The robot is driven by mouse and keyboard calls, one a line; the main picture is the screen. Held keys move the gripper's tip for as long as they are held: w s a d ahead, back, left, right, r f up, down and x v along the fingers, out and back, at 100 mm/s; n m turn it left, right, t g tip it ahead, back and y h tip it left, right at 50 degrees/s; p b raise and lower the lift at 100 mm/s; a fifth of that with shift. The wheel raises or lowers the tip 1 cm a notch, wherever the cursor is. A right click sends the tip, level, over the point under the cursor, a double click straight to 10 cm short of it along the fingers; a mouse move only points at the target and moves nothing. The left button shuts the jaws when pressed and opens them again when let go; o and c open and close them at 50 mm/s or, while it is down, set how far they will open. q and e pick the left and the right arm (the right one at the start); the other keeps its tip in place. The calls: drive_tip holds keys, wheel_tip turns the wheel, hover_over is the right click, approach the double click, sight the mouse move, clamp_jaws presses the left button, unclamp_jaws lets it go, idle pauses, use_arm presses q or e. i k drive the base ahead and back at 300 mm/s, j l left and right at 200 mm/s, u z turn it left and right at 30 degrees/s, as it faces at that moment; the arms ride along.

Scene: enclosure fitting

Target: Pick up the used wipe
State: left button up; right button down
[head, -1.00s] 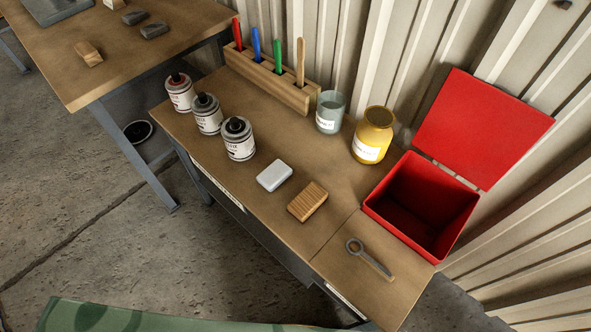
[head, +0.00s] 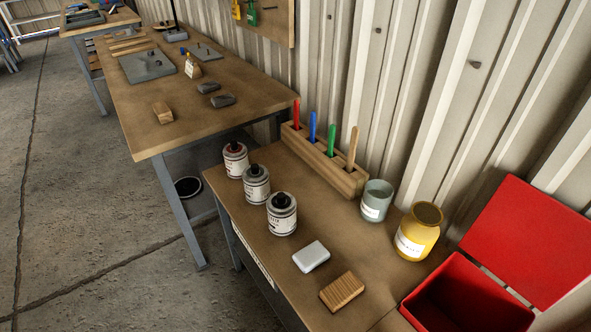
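I cannot make out a used wipe in the head view. A small white block (head: 311,256) with rounded edges lies on the near bench (head: 325,222); it looks solid, not like cloth. A ribbed wooden block (head: 342,291) lies beside it. An open red bin (head: 462,297) with its lid (head: 528,240) tipped back stands at the lower right, cut off by the frame; I see nothing lying in the part that shows. Neither of my grippers is in view.
Several labelled bottles (head: 282,214) line the bench's left edge. A wooden rack (head: 325,165) of coloured handles, a glass jar (head: 376,201) and a yellow jar (head: 417,231) stand along the wall. Another bench (head: 200,110) holds blocks and a grey plate. The floor (head: 90,200) at left is open.

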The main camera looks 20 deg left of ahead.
sight(223, 100)
drive_tip(key=j+z, duration=0.1)
drive_tip(key=z, duration=0.25)
drive_tip(key=j+z, duration=0.15)
drive_tip(key=z, duration=0.25)
drive_tip(key=k+j+z, duration=0.2)
drive_tip(key=j, duration=0.25)
drive_tip(key=j+z, duration=0.2)
drive_tip(key=j, duration=0.25)
drive_tip(key=k+j+z, duration=0.2)
drive_tip(key=j, duration=0.2)
drive_tip(key=k+j+z, duration=0.2)
drive_tip(key=j, duration=0.2)
drive_tip(key=i, duration=0.1)
